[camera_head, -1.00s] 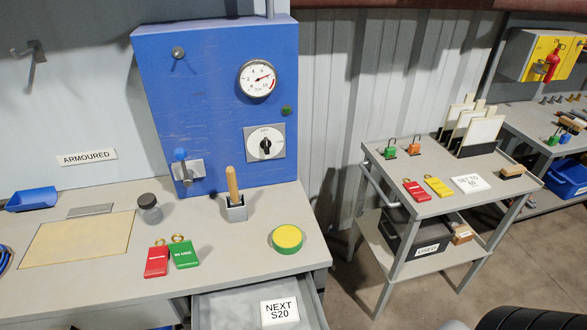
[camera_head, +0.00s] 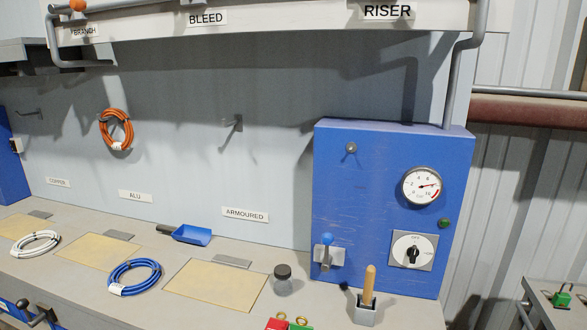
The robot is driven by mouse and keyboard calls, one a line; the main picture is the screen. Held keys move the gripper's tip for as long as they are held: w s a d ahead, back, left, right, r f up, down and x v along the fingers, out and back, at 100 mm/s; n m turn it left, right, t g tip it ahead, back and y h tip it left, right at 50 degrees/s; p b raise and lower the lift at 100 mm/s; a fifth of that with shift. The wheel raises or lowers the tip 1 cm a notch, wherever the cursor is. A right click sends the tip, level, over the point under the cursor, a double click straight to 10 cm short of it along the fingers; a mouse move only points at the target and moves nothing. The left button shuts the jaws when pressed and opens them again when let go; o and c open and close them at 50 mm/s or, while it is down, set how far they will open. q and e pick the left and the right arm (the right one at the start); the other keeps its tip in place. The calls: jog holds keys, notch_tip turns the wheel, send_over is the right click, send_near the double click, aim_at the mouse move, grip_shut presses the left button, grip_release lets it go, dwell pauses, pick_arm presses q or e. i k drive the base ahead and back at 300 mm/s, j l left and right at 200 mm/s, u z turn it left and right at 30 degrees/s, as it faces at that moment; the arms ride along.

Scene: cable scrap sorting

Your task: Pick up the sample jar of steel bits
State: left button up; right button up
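The sample jar (camera_head: 283,280), a small clear jar with a dark lid, stands upright on the grey workbench. It is just right of the tan mat below the ARMOURED label and left of the blue panel box. Its contents are too small to make out. Neither of my grippers shows in the head view.
A wooden-handled tool in a grey holder (camera_head: 367,307) stands right of the jar. Red (camera_head: 277,323) and green (camera_head: 301,325) tags lie in front. A blue scoop (camera_head: 192,234), a blue cable coil (camera_head: 134,276) and a white coil (camera_head: 36,243) lie to the left. The blue panel box (camera_head: 385,270) rises behind.

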aim_at(282, 279)
jog(key=k+l, duration=0.35)
jog(key=i+j+z, duration=0.15)
jog(key=j+z, duration=1.35)
